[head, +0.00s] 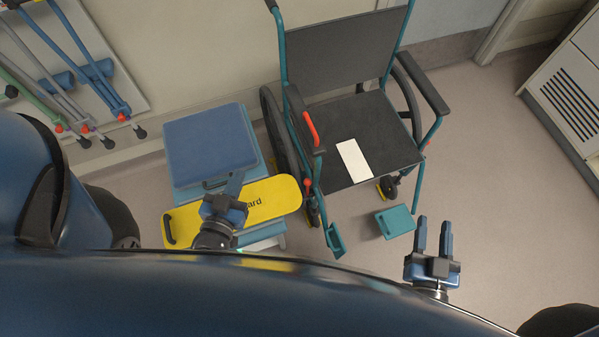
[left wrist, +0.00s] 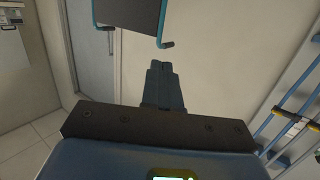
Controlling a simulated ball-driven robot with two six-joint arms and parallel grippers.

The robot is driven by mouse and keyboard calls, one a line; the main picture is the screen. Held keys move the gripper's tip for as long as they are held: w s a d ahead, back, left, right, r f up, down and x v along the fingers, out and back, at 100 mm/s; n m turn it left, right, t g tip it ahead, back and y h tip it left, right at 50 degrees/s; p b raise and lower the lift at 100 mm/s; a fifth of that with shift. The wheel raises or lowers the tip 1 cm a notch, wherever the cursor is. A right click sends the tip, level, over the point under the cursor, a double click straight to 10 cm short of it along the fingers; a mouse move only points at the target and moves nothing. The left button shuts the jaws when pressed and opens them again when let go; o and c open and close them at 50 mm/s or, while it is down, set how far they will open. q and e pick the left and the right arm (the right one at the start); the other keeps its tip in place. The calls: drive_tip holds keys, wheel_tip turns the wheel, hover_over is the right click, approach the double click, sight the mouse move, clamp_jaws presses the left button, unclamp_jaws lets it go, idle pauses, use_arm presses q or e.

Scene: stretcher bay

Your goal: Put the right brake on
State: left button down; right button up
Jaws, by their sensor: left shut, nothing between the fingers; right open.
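A wheelchair with a dark seat (head: 378,121) and teal frame stands facing me. A red lever (head: 311,128) sticks up by the armrest on its picture-left side, near the large wheel (head: 271,128). My left gripper (head: 235,184) is shut and empty, over the yellow board, left of the wheelchair and apart from the lever. Its closed fingers also show in the left wrist view (left wrist: 163,78). My right gripper (head: 434,232) is open and empty, in front of the chair at right.
A yellow board (head: 274,197) and a blue padded step or box (head: 209,138) lie left of the chair. A white card (head: 354,159) lies on the seat. Footrests (head: 395,221) stick out in front. Crutches (head: 75,55) hang at upper left. Floor at right is clear.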

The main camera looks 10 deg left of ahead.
use_arm(q)
drive_tip(key=w+f+m+g+b, duration=0.1)
drive_tip(key=w+f+g+b, duration=0.1)
drive_tip(key=w+f, duration=0.3)
drive_tip(key=w+f+m+g+h+b, duration=0.1)
drive_tip(key=w+f+g+b, duration=0.2)
drive_tip(key=f, duration=0.9)
drive_tip(key=w+d+f+g+h+b, duration=0.1)
drive_tip(key=w+f+g+b, duration=0.1)
drive_tip(key=w+f, duration=0.5)
drive_tip(key=shift+w+f+m+g+b, duration=0.15)
drive_tip(key=shift+f+m+g+b, duration=0.35)
drive_tip(key=shift+f, duration=0.4)
drive_tip(key=w+f+m+g+h+b, duration=0.2)
drive_tip(key=w+f+g+b, duration=0.1)
drive_tip(key=w+g, duration=0.15)
drive_tip(key=w+r+m+g+h+b, duration=0.3)
drive_tip(key=w+r+m+g+b, duration=0.1)
drive_tip(key=r+m, duration=0.1)
drive_tip(key=shift+w+g, duration=0.15)
drive_tip(key=shift+g, duration=0.2)
drive_tip(key=shift+d+f, duration=0.15)
